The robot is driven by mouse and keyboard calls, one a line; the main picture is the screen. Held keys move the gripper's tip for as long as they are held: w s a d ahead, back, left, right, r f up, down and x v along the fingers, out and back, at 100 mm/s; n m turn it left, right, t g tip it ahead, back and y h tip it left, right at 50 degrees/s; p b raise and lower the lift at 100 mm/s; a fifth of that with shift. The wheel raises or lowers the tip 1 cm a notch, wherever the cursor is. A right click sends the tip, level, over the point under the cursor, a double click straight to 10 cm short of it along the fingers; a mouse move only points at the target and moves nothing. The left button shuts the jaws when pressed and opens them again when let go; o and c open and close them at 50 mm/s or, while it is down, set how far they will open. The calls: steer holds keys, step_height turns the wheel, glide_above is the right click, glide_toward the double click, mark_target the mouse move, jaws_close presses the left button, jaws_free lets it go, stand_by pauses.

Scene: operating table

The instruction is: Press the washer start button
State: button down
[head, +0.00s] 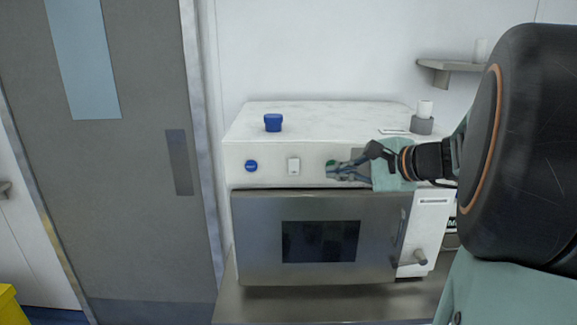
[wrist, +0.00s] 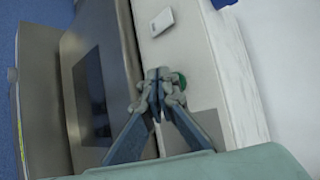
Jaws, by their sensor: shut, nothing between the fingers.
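The washer is a white machine (head: 270,180) with a steel door (head: 255,225) and a dark window, standing on a steel bench. Its front panel carries a round blue button (head: 251,166) with small lettering, a white rocker switch (head: 293,166) and a round green button (head: 331,162). My gripper (head: 331,172) is shut and empty, with its fingertips at the green button and partly covering it. In the wrist view, the closed fingertips (wrist: 158,74) lie just beside the green button (wrist: 182,81), and the white switch (wrist: 162,21) is farther off. I cannot tell whether the tips touch the panel.
A blue container (head: 273,123) and a grey holder (head: 422,126) with a white roll stand on the washer top. A door handle (head: 402,228) juts out at the right. A wall shelf (head: 450,66) is above right. A grey room door (head: 140,240) is at the left.

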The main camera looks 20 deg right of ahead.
steer(key=shift+w+d, duration=0.1)
steer(key=shift+w, duration=0.25)
steer(key=shift+w+d, duration=0.1)
steer(key=shift+w, duration=0.25)
stand_by(0.6)
steer(key=shift+s+b, duration=0.1)
steer(key=shift+b, duration=0.2)
steer(key=shift+s+a+b, duration=0.2)
steer(key=shift+s+b, duration=0.1)
steer(key=shift+s, duration=0.35)
